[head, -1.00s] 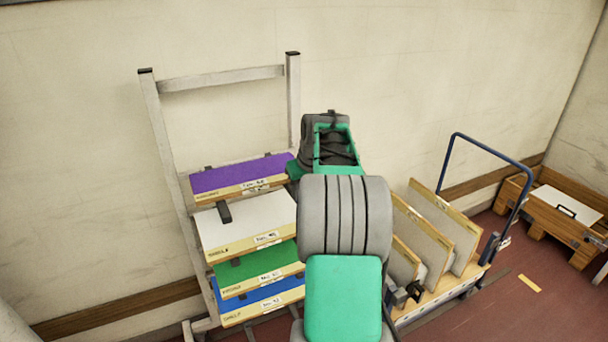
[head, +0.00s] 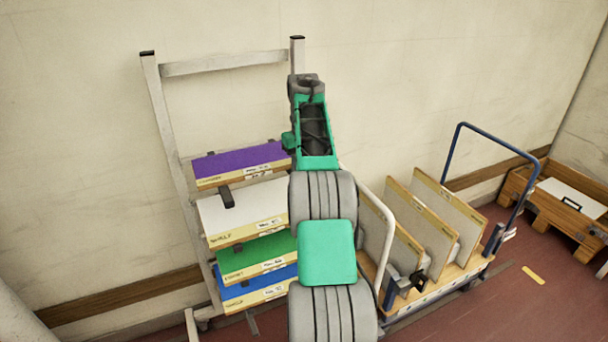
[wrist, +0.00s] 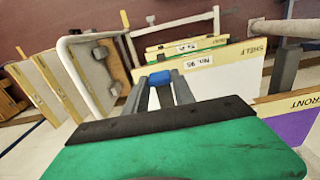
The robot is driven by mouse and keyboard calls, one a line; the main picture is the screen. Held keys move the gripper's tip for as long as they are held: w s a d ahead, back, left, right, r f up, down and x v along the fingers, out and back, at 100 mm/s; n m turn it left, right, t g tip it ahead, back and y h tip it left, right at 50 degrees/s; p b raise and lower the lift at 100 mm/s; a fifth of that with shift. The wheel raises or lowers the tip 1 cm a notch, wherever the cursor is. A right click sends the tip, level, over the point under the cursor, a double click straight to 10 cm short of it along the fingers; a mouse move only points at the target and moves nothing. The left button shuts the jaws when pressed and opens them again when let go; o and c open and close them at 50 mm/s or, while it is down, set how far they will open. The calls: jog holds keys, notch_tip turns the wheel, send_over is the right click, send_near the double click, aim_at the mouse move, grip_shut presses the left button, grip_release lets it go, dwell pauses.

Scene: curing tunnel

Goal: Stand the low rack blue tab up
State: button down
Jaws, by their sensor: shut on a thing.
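A small blue tab (wrist: 162,78) shows in the wrist view, with the two grey fingers of my gripper (wrist: 160,88) shut on it. The tab is just in front of the edge of a pale rack board labelled SHELF (wrist: 225,70). I cannot tell whether it lies flat or stands up, and its base is hidden behind the fingers. In the head view my own arm hides the fingers and the tab. The rack (head: 158,110) stands against the wall, left of my arm.
The rack holds purple (head: 238,161), white (head: 245,208), green (head: 250,254) and blue (head: 250,290) boards. Right of my arm stands a cart with upright panels (head: 410,225) and a blue handle (head: 500,150). A wooden crate (head: 570,215) is at far right.

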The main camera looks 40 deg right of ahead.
jog(key=c, duration=1)
grip_release()
jog(key=shift+c, duration=0.2)
notch_tip(320, 180, up, 8)
jog(key=p, duration=0.2)
jog(key=shift+f+p, duration=0.1)
jog(key=shift+p, duration=0.3)
jog(key=shift+w, duration=0.1)
